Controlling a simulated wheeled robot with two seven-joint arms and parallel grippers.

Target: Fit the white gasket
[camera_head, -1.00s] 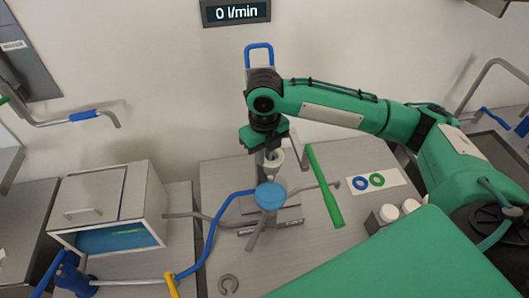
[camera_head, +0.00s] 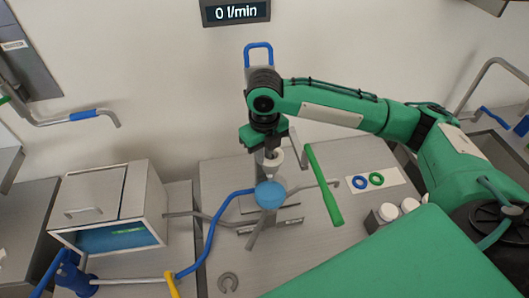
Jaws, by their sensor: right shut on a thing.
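My right gripper (camera_head: 270,150) comes down from the green arm and is shut on the white gasket (camera_head: 277,158). The white gasket is a small ring, partly hidden by the fingers. It is held just above and behind the round blue-topped part (camera_head: 270,194) of the grey pipe fitting on the bench. In the picture a small gap shows between the white gasket and the blue top. A blue ring (camera_head: 360,183) and a green ring (camera_head: 376,179) lie on a white card (camera_head: 394,177) to the right. My left gripper is not in view.
A long green handle (camera_head: 325,185) rises close to the right of the fitting. A blue-handled pipe (camera_head: 212,226) runs to the left. A metal box (camera_head: 109,208) stands left, white-capped containers (camera_head: 388,211) right, and a grey open ring (camera_head: 228,283) lies in front. The display (camera_head: 236,12) reads 0 l/min.

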